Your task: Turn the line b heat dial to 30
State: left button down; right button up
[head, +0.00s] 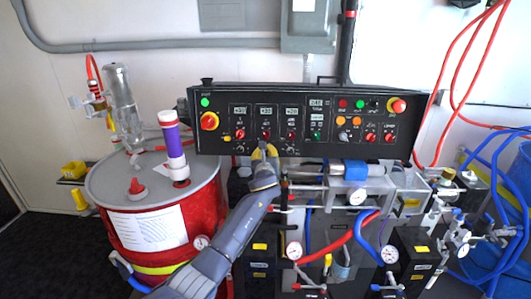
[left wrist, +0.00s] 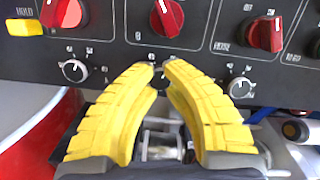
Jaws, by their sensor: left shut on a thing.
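The black control panel (head: 305,118) carries a row of small heat dials with scale numbers along its lower edge. My left gripper (head: 265,147) reaches up to the middle dial of the left three; its yellow fingers (left wrist: 159,66) are shut on this dial in the left wrist view. The fingertips hide nearly all of the dial, so its pointer and setting cannot be read. A silver dial (left wrist: 74,71) shows to its left and another (left wrist: 241,88) to its right, both uncovered. The line letters are too small to read surely. My right gripper is not in view.
Red knobs (left wrist: 166,17) sit just above the fingers. A yellow HOLD button (left wrist: 25,27) is at the upper left. A red drum (head: 200,215) stands left of my arm. Pumps, gauges and hoses (head: 365,230) crowd the space below and right of the panel.

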pick_arm(q)
jog(key=shift+f+n+g+y, duration=0.15)
jog(key=shift+n+y, duration=0.25)
jog(key=shift+n, duration=1.35)
jog(key=shift+r+n+g+y, duration=0.1)
jog(key=shift+n+g+y, duration=0.25)
jog(key=shift+n, duration=1.4)
jog(key=c, duration=1.2)
grip_release()
jog(key=shift+s+d+r, duration=0.1)
jog(key=shift+s+d, duration=0.2)
jog(key=shift+s, duration=1.7)
jog(key=shift+s+d+r, duration=0.1)
jog(key=shift+s+d, duration=0.15)
jog(key=shift+s, duration=1.7)
jog(key=shift+s+d+r, duration=0.1)
jog(key=shift+s+d, duration=0.2)
jog(key=shift+s, duration=1.7)
